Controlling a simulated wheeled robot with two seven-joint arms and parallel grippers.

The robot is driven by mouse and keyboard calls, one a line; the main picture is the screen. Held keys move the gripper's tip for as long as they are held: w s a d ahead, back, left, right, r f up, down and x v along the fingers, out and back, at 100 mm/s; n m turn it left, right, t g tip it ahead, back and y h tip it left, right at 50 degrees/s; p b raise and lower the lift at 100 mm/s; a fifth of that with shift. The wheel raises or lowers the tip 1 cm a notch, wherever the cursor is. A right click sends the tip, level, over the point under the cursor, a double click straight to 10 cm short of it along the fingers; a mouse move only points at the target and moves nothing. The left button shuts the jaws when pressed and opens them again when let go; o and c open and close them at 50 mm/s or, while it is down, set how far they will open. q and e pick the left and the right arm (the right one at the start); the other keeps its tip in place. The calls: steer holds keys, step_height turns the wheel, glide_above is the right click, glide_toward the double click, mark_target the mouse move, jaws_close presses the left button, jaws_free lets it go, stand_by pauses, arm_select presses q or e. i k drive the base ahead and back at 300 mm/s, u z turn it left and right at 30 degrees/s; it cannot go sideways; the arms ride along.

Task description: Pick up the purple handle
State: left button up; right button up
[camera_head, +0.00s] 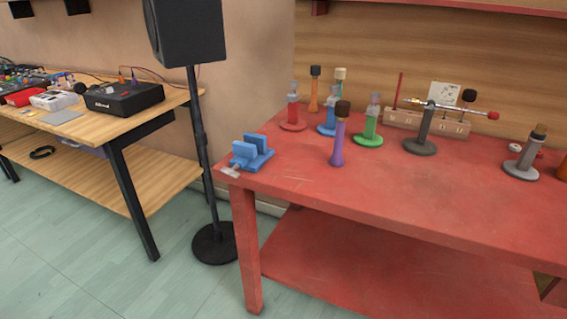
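The purple handle (338,142) stands upright on the red table (300,195), in front of the other handles. Neither of my grippers shows in the head view.
A blue vise (251,153) sits at the table's left corner. Red (293,108), blue (328,118) and green (371,128) stands are behind the handle. A dark grey stand (421,136) holds a rod to its right. A black speaker stand (203,140) rises left of the table. The table's front is clear.

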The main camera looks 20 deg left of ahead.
mark_target(335, 161)
steer(key=z, duration=0.1)
steer(key=k, duration=0.5)
steer(key=u, duration=1.6)
steer(key=i, duration=1.15)
steer(key=z, duration=0.6)
steer(key=i, duration=0.55)
steer(key=z, duration=0.35)
